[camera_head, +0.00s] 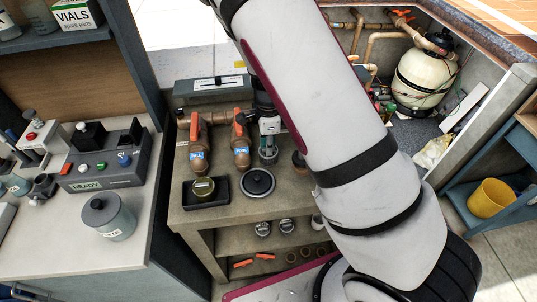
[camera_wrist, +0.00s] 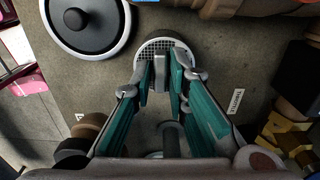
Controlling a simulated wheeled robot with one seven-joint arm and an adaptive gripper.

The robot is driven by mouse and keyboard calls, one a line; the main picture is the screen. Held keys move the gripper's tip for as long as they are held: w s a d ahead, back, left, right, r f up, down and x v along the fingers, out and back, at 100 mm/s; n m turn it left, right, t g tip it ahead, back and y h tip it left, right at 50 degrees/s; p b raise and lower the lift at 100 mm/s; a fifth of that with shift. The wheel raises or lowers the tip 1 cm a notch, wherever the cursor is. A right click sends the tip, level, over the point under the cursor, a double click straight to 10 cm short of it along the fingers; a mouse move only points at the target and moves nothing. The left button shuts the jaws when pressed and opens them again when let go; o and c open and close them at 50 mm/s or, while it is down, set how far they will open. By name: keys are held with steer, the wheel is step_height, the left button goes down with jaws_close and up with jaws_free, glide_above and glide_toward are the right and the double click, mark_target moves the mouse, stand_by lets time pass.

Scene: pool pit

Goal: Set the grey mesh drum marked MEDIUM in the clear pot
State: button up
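The grey mesh drum (camera_wrist: 152,44) shows at my fingertips in the wrist view, its mesh face partly covered by the fingers; its marking is not readable. My gripper (camera_wrist: 161,72) has its fingertips a small gap apart over the drum, with something grey between them. Whether they grip it is unclear. In the head view my gripper (camera_head: 268,126) is above the drum (camera_head: 267,155), over the workbench. A round vessel with a dark knobbed lid (camera_head: 258,183), possibly the clear pot, stands just in front; its pale rim shows in the wrist view (camera_wrist: 124,38).
A black tray (camera_head: 222,196) with an olive-topped jar (camera_head: 203,187) sits left of the lidded vessel. Brown pipes with orange handles (camera_head: 196,140) stand behind. A small brown round item (camera_head: 299,161) is close on the right, beside my arm. Bare bench top (camera_head: 215,217) lies in front.

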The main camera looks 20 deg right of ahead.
jaws_close()
steer(key=shift+r, duration=0.15)
